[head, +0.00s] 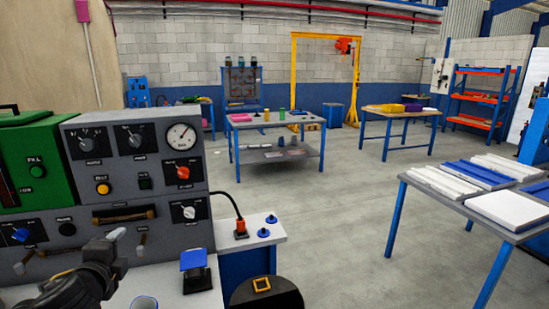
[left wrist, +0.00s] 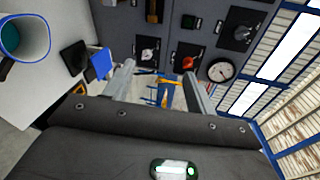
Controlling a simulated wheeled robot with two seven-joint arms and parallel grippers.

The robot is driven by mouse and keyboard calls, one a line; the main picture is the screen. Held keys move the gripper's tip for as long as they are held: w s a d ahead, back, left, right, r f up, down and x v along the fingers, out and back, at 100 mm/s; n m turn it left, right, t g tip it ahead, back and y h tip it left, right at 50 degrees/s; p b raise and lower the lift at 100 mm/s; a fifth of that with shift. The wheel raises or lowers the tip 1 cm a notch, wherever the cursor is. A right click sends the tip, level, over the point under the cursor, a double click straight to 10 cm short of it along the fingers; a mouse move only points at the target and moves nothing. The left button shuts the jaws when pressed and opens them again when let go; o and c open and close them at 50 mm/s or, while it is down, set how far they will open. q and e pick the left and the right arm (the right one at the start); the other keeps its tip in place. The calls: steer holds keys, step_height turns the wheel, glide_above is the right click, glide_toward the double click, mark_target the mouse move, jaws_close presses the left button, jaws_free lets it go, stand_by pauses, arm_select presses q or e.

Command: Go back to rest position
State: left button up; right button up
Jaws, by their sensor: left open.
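My left gripper (head: 115,236) is at the lower left of the head view, in front of the grey control panel (head: 140,178). In the left wrist view its two fingers stand apart with nothing between them, so the gripper (left wrist: 160,86) is open and empty. The panel, with dials, knobs and a round gauge (head: 180,137), shows behind the fingers in the wrist view. My right gripper is in neither view.
A blue flap-like piece on a black base (head: 198,277) stands on the white worktop (head: 268,229). A blue-rimmed cup (head: 144,302) is at the bottom edge. A table with white and blue slabs (head: 505,210) stands at right. The middle floor is clear.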

arm_select(q)
steer(key=s+d+f+n+g+h, duration=0.1)
steer(key=s+d+f+n+g, duration=0.1)
steer(key=s+f, duration=0.35)
steer(key=s+d+f+n+g, duration=0.2)
steer(key=f+n, duration=0.1)
steer(key=f, duration=0.5)
steer(key=s+d+f+n+g+h, duration=0.1)
steer(key=s+d+f+n, duration=0.1)
steer(key=s+f, duration=0.35)
steer(key=s+d+f+n+g+h, duration=0.1)
steer(key=s+d+f+n+g, duration=0.2)
steer(key=s+f, duration=0.45)
steer(key=s+d+f+n+g, duration=0.25)
steer(key=s+f+n, duration=0.25)
steer(key=s, duration=0.5)
step_height(320, 180, down, 27)
steer(key=s+g, duration=0.2)
steer(key=s+a+f, duration=0.1)
steer(key=s+f, duration=0.6)
steer(key=s, duration=0.1)
steer(key=s+a+f+g, duration=0.1)
steer(key=s+a+f, duration=0.1)
steer(key=s+f, duration=0.6)
steer(key=shift+a, duration=0.25)
steer(key=shift+f, duration=0.1)
steer(key=shift+c, duration=0.2)
